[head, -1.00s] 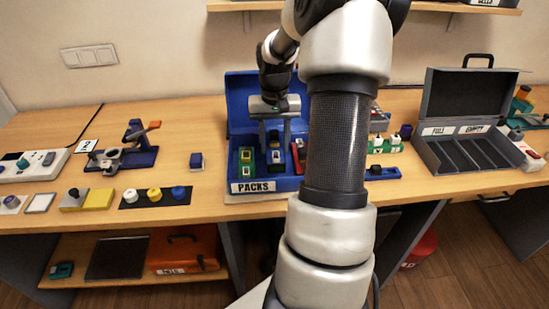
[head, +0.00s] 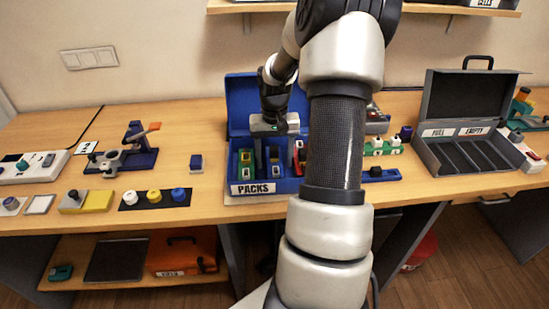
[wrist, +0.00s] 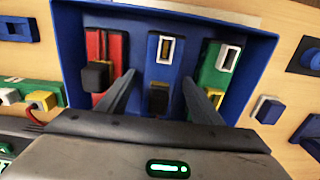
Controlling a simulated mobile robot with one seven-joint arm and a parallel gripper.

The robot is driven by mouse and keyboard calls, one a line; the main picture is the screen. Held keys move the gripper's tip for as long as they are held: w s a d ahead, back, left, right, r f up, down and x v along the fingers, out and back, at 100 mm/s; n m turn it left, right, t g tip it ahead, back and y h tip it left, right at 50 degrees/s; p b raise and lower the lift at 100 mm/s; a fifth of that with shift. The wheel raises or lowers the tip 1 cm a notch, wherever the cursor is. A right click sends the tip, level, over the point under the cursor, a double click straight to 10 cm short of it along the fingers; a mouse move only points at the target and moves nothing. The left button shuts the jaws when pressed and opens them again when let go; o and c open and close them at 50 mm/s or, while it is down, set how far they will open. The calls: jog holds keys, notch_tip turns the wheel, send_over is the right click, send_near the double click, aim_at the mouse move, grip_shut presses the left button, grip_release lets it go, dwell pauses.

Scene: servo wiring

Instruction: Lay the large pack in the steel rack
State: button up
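A blue box labelled PACKS (head: 265,187) stands open on the bench and holds a green pack (head: 246,160), a blue pack (head: 275,158) and a red pack (head: 299,157), side by side. In the wrist view they show as red (wrist: 98,62), blue (wrist: 162,62) and green (wrist: 221,67). My gripper (head: 274,153) is low over the box. In the wrist view its open fingers (wrist: 160,82) lie on either side of the blue pack, with no clear contact. I cannot tell which pack counts as large. I cannot pick out the steel rack for certain; my arm hides part of the bench.
A dark grey case (head: 470,150) with slots labelled FULL and EMPTY stands open at right. A grey metal item (head: 377,124) is partly behind my arm. A blue stand (head: 130,152) and several knobs are at left. A small blue block (head: 196,162) stands left of the box.

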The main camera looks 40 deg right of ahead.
dwell(0.3)
jog(key=shift+o, duration=0.3)
notch_tip(320, 180, up, 17)
jog(key=p, duration=0.1)
jog(key=shift+w+d, duration=0.3)
jog(key=shift+w, duration=0.15)
jog(key=p, duration=0.7)
send_over(273, 163)
notch_tip(273, 163, down, 12)
jog(key=shift+r, duration=0.25)
jog(key=shift+w+d+f, duration=0.1)
jog(key=shift+d+f, duration=0.1)
jog(key=shift+f, duration=1.2)
jog(key=shift+w+d+f, duration=0.1)
jog(key=shift+d+f, duration=0.1)
jog(key=shift+f, duration=1.2)
jog(key=shift+r, duration=0.1)
grip_shut()
